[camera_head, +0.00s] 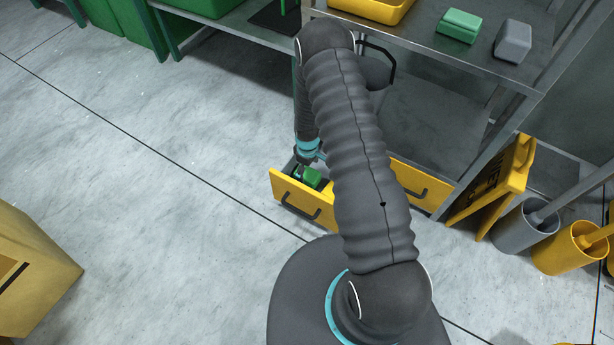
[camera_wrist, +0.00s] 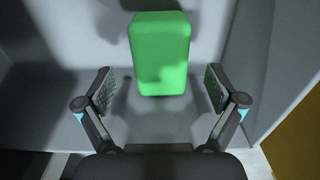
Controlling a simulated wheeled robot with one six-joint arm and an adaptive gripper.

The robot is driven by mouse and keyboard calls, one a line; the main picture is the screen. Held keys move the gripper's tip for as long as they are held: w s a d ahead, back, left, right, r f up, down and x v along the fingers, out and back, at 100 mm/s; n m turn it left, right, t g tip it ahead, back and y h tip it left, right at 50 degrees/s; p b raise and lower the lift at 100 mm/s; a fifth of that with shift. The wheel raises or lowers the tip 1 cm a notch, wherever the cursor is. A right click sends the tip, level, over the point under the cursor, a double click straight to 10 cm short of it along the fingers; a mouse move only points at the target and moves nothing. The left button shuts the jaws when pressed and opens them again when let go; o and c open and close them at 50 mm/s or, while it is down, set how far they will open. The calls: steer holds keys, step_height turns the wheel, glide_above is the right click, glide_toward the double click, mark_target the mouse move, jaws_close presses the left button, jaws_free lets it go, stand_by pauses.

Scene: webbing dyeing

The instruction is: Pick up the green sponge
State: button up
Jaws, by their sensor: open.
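A green sponge (camera_wrist: 160,50), a rounded block, lies inside an open yellow-fronted drawer (camera_head: 301,200); the drawer's grey inner wall (camera_wrist: 275,70) shows in the wrist view. My gripper (camera_wrist: 160,90) is open, its two padded fingers apart on either side of the sponge's near end, touching nothing that I can see. In the head view my gripper reaches down into the drawer, and green (camera_head: 312,177) shows there beside it. My arm partly hides the drawer. Another green block (camera_head: 459,25) sits on the metal shelf above.
A grey block (camera_head: 513,41) and a yellow tray (camera_head: 372,8) are on the shelf. A yellow floor sign (camera_head: 500,185), a grey bucket (camera_head: 522,228) and a yellow bucket (camera_head: 568,248) stand at the right. Open floor (camera_head: 150,200) lies to the left.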

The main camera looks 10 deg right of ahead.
mark_target(307, 173)
steer(key=shift+f, duration=1.6)
steer(key=c, duration=1.2)
steer(key=shift+c, duration=0.2)
steer(key=shift+r, duration=0.15)
steer(key=shift+w+r, duration=0.1)
steer(key=shift+r, duration=0.55)
step_height(307, 173, up, 2)
steer(key=shift+r, duration=0.2)
steer(key=s+d+r, duration=0.6)
steer(key=d+r, duration=0.1)
steer(key=d, duration=0.3)
steer(key=shift+s, duration=0.1)
